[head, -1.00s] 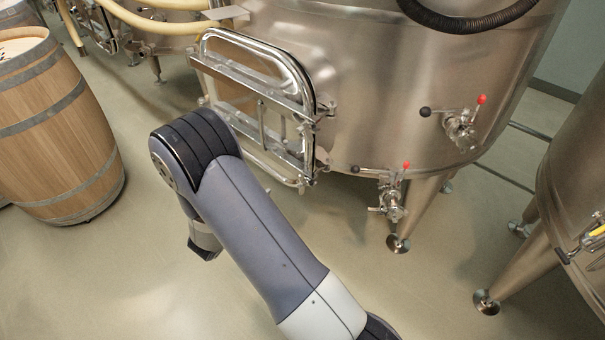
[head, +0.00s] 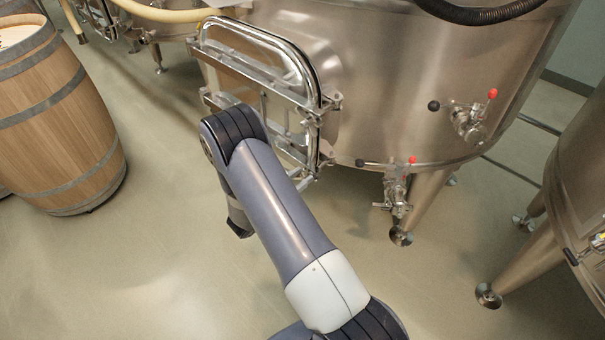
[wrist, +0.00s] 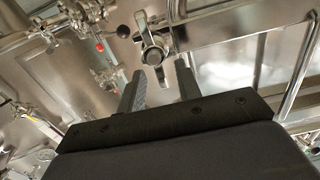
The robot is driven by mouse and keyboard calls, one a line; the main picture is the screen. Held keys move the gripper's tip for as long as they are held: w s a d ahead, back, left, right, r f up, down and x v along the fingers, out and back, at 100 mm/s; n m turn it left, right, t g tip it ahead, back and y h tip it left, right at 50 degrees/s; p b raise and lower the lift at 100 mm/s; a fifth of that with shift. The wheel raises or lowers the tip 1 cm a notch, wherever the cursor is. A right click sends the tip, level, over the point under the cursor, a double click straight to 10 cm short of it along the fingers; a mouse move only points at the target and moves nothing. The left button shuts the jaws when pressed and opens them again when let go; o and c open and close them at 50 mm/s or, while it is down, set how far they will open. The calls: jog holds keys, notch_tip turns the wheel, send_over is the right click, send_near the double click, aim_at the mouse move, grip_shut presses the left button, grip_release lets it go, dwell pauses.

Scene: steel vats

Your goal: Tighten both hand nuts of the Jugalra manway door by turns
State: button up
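The manway door (head: 258,50) is a shiny rectangular steel frame with crossbars on the front of the large vat; my arm covers part of it in the head view. I cannot make out the second hand nut clearly.
A wooden barrel (head: 58,115) stands at the left. Two valves with red-tipped handles, an upper one (head: 467,122) and a lower one (head: 396,185), stick out of the vat right of the door. Another vat (head: 580,190) stands at the right edge. The floor in front is clear.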

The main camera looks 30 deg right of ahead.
jog(key=shift+w+d, duration=0.25)
jog(key=shift+d, duration=0.4)
jog(key=shift+c, duration=0.4)
grip_shut()
